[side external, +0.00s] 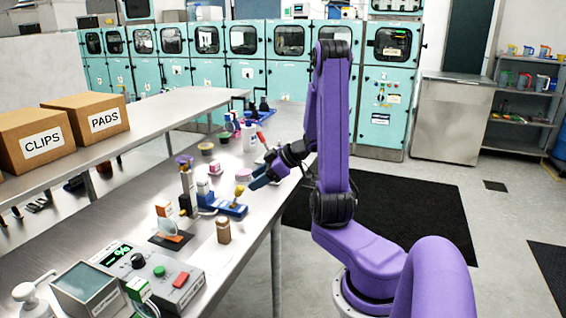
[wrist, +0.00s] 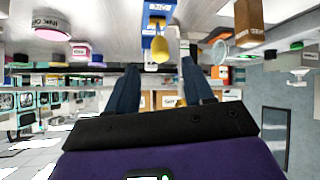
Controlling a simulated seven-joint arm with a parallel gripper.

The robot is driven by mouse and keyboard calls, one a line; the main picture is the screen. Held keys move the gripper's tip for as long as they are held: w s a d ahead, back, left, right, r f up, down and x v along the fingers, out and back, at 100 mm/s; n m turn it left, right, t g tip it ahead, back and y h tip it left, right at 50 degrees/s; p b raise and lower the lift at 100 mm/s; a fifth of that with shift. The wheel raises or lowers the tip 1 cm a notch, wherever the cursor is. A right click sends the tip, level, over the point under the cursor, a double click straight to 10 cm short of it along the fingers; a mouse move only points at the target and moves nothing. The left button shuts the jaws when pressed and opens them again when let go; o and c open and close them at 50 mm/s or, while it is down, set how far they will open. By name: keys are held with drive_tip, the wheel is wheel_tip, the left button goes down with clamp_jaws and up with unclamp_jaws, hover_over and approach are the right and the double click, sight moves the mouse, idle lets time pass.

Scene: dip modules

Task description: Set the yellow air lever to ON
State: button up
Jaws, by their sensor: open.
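The yellow air lever (side external: 238,191) stands on a blue module (side external: 232,209) on the steel bench. In the wrist view, which looks upside down, the yellow lever (wrist: 159,49) hangs from the blue module (wrist: 147,42) at the top centre. The module's small labels are too small to read surely, so the lever's setting cannot be told. My gripper (side external: 264,178) is open beside the lever, on its right in the side view. In the wrist view my gripper (wrist: 161,72) has its blue fingers apart, with the lever in line with the gap between them. Nothing is held.
A brown bottle (side external: 223,231), a clear round dish (side external: 167,226) and a control box (side external: 150,272) stand nearer the camera. A white bottle (side external: 249,137) stands farther back. Cardboard boxes (side external: 88,118) sit on the raised shelf at left.

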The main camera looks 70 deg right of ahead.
drive_tip(key=v, duration=0.9)
drive_tip(key=shift+s+r, duration=0.2)
drive_tip(key=shift+s, duration=0.05)
drive_tip(key=a+f+n+g+y, duration=0.15)
drive_tip(key=a+g, duration=0.25)
drive_tip(key=a, duration=0.5)
drive_tip(key=a+f+n+g+y, duration=0.1)
drive_tip(key=a+n+g+y, duration=0.2)
drive_tip(key=a, duration=0.7)
drive_tip(key=s+a+f+n+g+h, duration=0.1)
drive_tip(key=s+a+n+h, duration=0.3)
drive_tip(key=s+a, duration=0.8)
drive_tip(key=shift+s+g+h, duration=0.4)
drive_tip(key=shift+g+h, duration=0.5)
drive_tip(key=shift+h, duration=0.05)
